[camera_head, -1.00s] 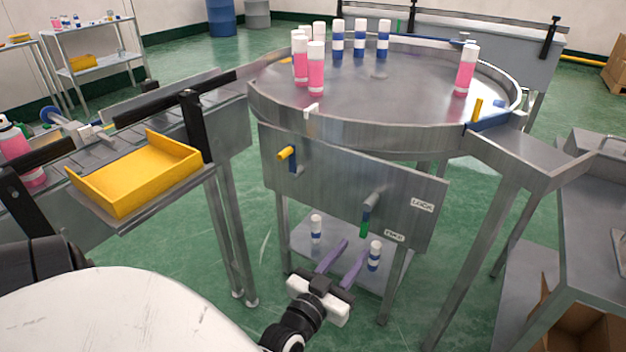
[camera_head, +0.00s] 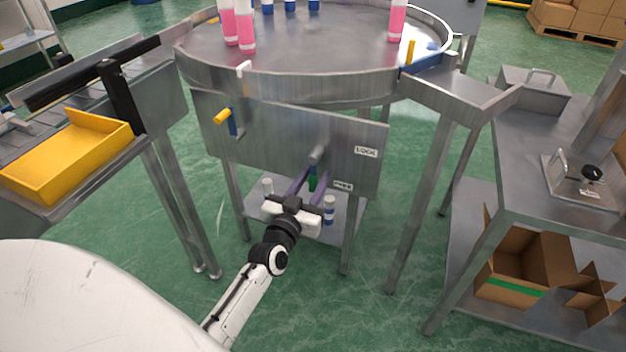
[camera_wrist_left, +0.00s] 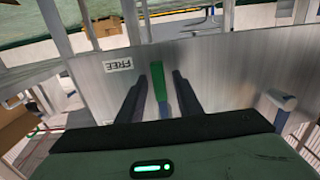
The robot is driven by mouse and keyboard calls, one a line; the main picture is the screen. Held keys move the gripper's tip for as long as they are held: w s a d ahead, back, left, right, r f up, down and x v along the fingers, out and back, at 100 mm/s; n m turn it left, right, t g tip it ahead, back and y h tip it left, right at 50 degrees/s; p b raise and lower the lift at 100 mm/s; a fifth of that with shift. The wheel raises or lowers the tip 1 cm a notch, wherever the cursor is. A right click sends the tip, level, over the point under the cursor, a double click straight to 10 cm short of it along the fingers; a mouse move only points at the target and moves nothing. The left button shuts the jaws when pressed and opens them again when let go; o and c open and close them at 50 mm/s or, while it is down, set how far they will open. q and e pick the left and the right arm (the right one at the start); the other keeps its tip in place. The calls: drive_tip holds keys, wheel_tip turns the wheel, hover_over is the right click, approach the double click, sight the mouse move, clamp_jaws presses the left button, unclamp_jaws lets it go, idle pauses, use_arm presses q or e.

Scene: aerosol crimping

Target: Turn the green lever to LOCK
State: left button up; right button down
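The green lever (camera_head: 312,183) hangs down from a grey pivot on the metal panel under the round table. The FREE label (camera_head: 343,186) is beside its lower end, and the LOCK label (camera_head: 366,152) is higher, to the right of the pivot. My left gripper (camera_head: 308,184) is open, its purple fingers reaching up around the lever. In the left wrist view the green lever (camera_wrist_left: 158,82) shows between the two dark fingers, with a visible gap to each; the FREE label (camera_wrist_left: 118,65) lies left of them. My right gripper is not in view.
A yellow-handled blue lever (camera_head: 226,120) is on the panel's left. The round table (camera_head: 310,55) above carries pink and blue bottles. A shelf below holds small bottles (camera_head: 329,208). A yellow tray (camera_head: 70,155) is left; a steel bench (camera_head: 555,190) is right.

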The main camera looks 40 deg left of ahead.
use_arm(q)
drive_tip(key=shift+c, duration=0.3)
clamp_jaws()
